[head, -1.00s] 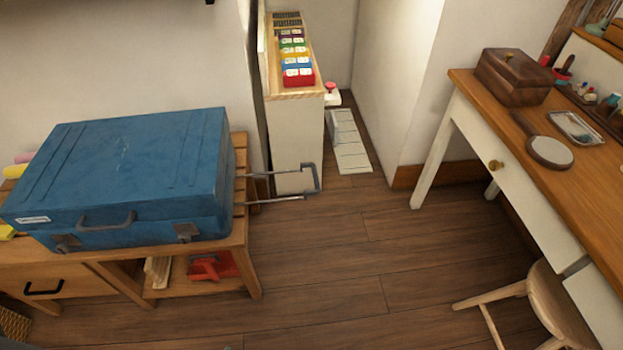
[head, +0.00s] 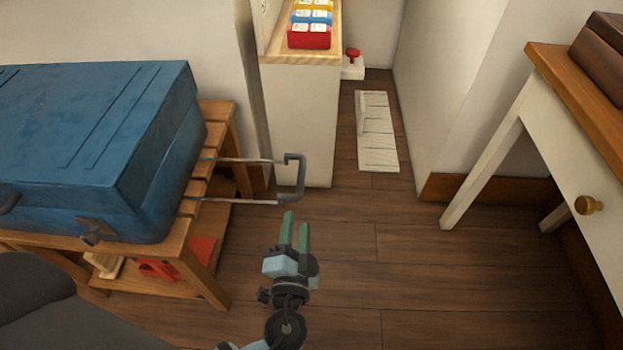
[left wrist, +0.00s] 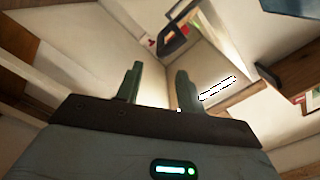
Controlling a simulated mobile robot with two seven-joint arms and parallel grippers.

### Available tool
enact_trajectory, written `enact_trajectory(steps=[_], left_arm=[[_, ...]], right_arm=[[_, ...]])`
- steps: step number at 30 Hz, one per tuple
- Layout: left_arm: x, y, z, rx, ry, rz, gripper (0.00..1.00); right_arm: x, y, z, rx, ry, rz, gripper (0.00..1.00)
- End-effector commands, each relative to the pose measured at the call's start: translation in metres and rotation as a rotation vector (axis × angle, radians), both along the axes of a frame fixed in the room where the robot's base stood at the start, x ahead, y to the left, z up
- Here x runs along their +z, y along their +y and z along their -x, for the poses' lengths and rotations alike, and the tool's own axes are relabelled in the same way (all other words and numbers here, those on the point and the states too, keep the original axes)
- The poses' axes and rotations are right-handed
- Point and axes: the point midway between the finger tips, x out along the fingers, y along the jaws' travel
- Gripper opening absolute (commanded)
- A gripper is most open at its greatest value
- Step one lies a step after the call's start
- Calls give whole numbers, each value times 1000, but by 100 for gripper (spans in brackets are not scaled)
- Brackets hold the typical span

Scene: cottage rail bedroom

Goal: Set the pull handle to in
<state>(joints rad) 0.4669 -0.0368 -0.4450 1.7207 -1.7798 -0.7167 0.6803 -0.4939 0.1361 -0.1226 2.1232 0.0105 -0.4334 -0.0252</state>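The pull handle (head: 298,177) is a grey U-shaped bar on two thin rods. It sticks out to the right from the end of the blue suitcase (head: 95,130) in the head view, with a long stretch of rod showing. My left gripper (head: 295,222), with green fingers, is just below and in front of the handle's crossbar, apart from it in the picture. In the left wrist view the two fingers (left wrist: 158,82) stand apart with nothing between them. Part of the suitcase shows at the top right there (left wrist: 292,6). My right gripper is not in view.
The suitcase lies on a slatted wooden rack (head: 222,125) with red and pale items below. A white cabinet (head: 300,120) stands behind the handle. A white desk with a wooden top (head: 580,100) is at right. The wooden floor (head: 400,250) between is clear.

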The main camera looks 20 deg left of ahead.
Motion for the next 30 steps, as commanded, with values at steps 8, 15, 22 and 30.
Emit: enact_trajectory(steps=[8,15,22,30], left_arm=[[1,3,-13,0,0,1,38],[2,15,-54,1,-1,0,38],[1,26,-91,1,2,1,38],[0,33,-113,0,3,2,38]], right_arm=[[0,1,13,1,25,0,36],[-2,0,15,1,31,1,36],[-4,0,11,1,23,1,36],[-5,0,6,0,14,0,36]])
